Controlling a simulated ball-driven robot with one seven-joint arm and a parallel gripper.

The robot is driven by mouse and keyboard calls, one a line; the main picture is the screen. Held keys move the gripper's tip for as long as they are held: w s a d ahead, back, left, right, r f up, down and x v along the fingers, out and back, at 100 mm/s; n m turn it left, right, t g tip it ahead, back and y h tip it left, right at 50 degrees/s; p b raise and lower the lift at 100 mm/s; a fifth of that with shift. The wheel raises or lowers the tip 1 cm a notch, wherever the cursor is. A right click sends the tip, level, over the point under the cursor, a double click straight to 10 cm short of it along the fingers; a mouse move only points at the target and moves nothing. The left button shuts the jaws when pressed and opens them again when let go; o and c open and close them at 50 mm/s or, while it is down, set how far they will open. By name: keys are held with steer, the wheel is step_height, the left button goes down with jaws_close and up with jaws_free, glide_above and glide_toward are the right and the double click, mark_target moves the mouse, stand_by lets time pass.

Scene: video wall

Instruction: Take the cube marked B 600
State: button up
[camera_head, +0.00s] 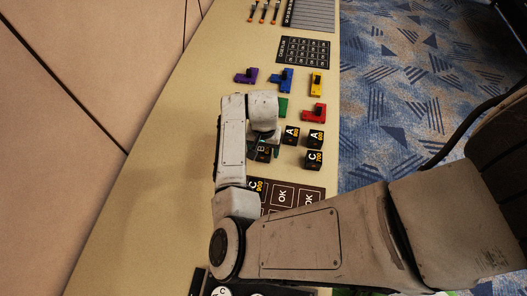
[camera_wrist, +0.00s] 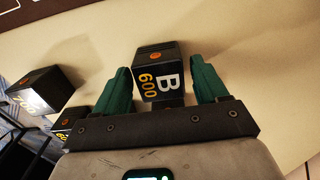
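The cube marked B 600 (camera_wrist: 158,80) is black with a white B and an orange 600. In the wrist view it stands between the two green fingers of my gripper (camera_wrist: 160,90). The fingers are apart, with a narrow gap showing on either side of the cube. In the head view my gripper (camera_head: 262,146) is over the table beside the other cubes, and the cube (camera_head: 264,153) is partly hidden by it.
Black cubes marked A (camera_head: 291,134), A (camera_head: 315,139) and C (camera_head: 313,160) stand close to the right. A cube marked C 900 (camera_head: 256,187) is nearer me, partly behind my arm. Coloured blocks, such as a red one (camera_head: 314,113), lie beyond. The table's left side is clear.

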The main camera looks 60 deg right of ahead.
steer(key=c, duration=0.9)
steer(key=shift+o, duration=0.2)
steer(key=shift+r, duration=0.1)
